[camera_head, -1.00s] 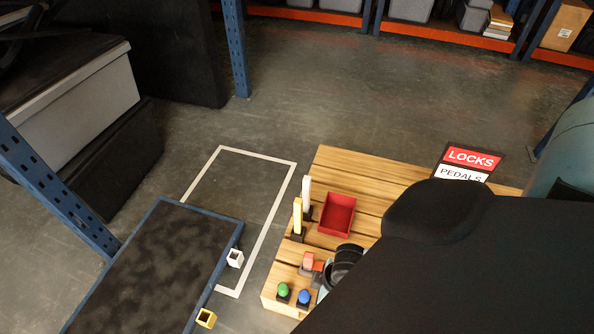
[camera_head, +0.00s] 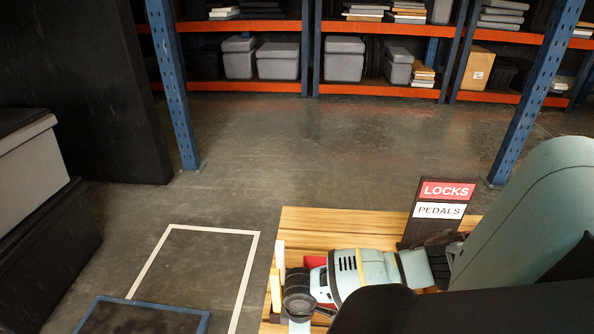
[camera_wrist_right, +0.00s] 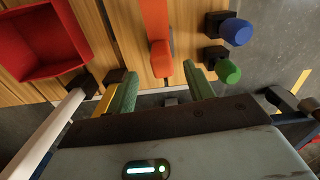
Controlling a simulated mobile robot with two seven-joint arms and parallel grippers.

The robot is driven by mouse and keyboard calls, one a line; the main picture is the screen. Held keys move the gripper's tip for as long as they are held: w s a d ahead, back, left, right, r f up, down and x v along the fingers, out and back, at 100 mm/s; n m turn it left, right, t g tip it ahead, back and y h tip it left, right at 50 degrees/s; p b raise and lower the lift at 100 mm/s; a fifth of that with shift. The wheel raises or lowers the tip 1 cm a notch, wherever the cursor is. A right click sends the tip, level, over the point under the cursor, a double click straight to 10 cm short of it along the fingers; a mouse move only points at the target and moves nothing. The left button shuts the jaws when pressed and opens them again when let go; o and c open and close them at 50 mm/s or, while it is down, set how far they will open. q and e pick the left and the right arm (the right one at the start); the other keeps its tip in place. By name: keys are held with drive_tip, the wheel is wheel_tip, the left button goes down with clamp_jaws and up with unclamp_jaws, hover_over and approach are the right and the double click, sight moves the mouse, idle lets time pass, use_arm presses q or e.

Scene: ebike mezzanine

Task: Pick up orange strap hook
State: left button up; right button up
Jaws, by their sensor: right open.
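The orange strap hook (camera_wrist_right: 160,54) shows in the right wrist view as an orange bar with a rounded end above the wooden pallet top. My right gripper (camera_wrist_right: 157,76) is open, with its two green fingers apart on either side of the hook's near end. I cannot tell whether they touch it. In the head view my right arm reaches over the pallet and its wrist hides the hook. The right fingers are out of sight there. My left gripper is in no view.
A red bin (camera_wrist_right: 40,42), white post (camera_wrist_right: 48,130) and yellow post (camera_wrist_right: 104,100) stand left of the hook. Blue (camera_wrist_right: 236,31) and green (camera_wrist_right: 228,71) knobs stand right. A LOCKS/PEDALS sign (camera_head: 440,205) stands on the pallet (camera_head: 330,222). Shelves (camera_head: 270,85) line the back.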

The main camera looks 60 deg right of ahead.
drive_tip(key=shift+a+f+b, duration=0.15)
drive_tip(key=shift+f+b, duration=1.3)
drive_tip(key=shift+f, duration=1.55)
drive_tip(key=shift+r, duration=0.1)
drive_tip(key=c, duration=0.5)
clamp_jaws()
